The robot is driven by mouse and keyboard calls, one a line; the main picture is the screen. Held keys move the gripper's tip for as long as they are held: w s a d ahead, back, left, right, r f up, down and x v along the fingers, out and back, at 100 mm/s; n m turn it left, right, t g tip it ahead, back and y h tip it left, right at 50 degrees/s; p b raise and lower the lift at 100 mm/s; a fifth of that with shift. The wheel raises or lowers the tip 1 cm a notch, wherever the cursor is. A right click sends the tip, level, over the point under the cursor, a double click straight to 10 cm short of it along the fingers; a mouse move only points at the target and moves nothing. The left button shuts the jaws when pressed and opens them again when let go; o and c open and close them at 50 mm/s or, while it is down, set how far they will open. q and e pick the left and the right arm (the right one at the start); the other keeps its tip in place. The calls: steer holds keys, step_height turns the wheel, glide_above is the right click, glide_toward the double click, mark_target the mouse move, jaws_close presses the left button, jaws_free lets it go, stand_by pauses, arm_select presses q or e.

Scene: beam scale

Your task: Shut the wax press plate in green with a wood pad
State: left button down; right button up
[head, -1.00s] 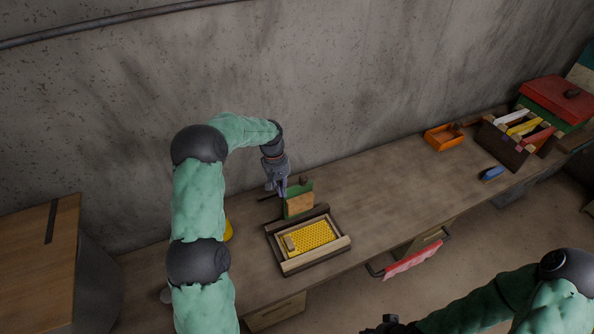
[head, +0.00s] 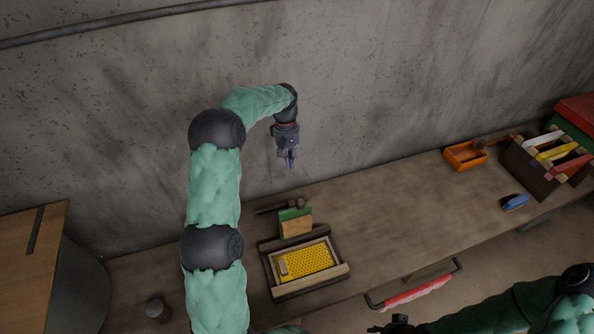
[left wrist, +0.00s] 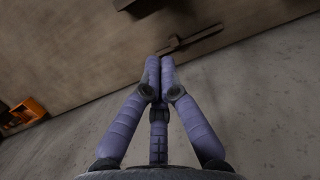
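The wax press (head: 267,262) has a dark frame with pale wood rails and a yellow honeycomb sheet (head: 305,262) inside. Its green plate (head: 288,214) with a wood pad (head: 297,227) stands raised at the back edge, so the sheet lies uncovered. A small pale wood block (head: 283,268) lies at the sheet's left end. My left gripper (head: 290,163) hangs above and behind the plate, apart from it. Its fingers are together and empty in the left wrist view (left wrist: 160,62). My right gripper (head: 390,326) is at the bottom edge, its fingers unclear.
A dark thin tool (head: 268,209) lies behind the press by the wall; it seems to show in the left wrist view (left wrist: 190,40). An orange tray (head: 465,155), a toolbox (head: 530,168) and a blue brush (head: 515,203) stand right. The bench between is clear.

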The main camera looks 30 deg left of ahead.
arm_select(q)
steer(key=s+d+f+p, duration=0.1)
steer(key=s+d+f, duration=0.3)
steer(key=f, duration=0.4)
steer(key=shift+s+d+f, duration=0.2)
steer(key=shift+d+f, duration=0.05)
steer(key=shift+f, duration=0.15)
arm_select(e)
steer(key=shift+s+r, duration=0.25)
steer(key=shift+r, duration=0.45)
